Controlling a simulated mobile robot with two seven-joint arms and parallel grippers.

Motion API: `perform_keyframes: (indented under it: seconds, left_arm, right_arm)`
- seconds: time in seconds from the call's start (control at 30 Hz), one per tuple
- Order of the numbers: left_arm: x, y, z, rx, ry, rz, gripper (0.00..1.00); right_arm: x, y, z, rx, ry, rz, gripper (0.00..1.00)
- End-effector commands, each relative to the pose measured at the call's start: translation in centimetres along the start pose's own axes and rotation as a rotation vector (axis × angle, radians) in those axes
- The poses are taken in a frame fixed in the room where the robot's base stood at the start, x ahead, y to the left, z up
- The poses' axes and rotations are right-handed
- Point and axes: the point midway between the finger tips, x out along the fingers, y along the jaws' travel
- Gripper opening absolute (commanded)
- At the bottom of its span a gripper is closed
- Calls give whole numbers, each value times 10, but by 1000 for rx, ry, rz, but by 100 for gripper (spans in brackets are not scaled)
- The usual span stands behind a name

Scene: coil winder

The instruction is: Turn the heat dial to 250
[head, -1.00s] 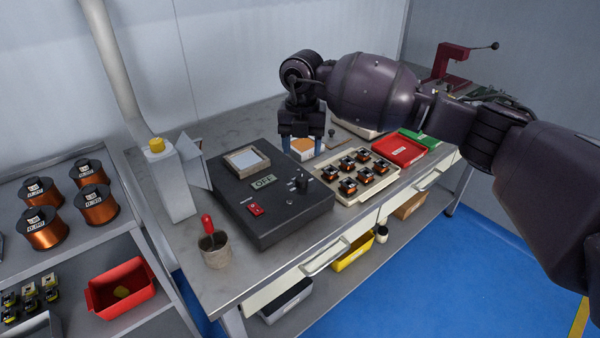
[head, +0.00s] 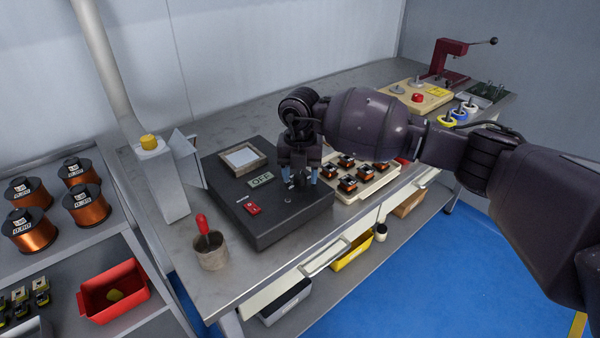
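The black heater box (head: 275,222) sits on the grey bench, with a display (head: 261,180) reading OFF and a red switch (head: 252,208) on its top. My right gripper (head: 301,178) points down over the right part of the box top. Its two blue-tipped fingers are apart, around the spot of the heat dial. The dial and its scale are hidden by the gripper, so I cannot tell the dial's angle or whether the fingers touch it. My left gripper is not in view.
A pale tray (head: 372,184) of several small coils stands right of the box. A cup (head: 212,252) with a red-handled tool stands at the front left. A grey post with a yellow cap (head: 149,142) stands left of the box.

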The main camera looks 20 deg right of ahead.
Motion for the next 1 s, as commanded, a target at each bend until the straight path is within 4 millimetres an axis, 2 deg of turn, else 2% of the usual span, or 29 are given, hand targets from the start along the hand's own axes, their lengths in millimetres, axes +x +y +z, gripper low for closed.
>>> perform_keyframes:
  seconds: [0.03, 0.2, 0.3, 0.67, 1.0]
  left_arm:
    - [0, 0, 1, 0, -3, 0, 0]
    - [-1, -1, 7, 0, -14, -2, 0]
    - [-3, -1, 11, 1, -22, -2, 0]
    - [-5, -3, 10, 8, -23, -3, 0]
    - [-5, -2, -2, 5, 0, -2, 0]
  right_arm:
    - [0, 0, 0, 0, 0, 0, 47]
    - [0, 0, 0, 0, 0, 0, 21]
    - [0, 0, 0, 0, 0, 0, 10]
    - [-1, 0, 0, -72, -1, 0, 10]
    - [-2, 0, 0, -336, -1, -1, 10]
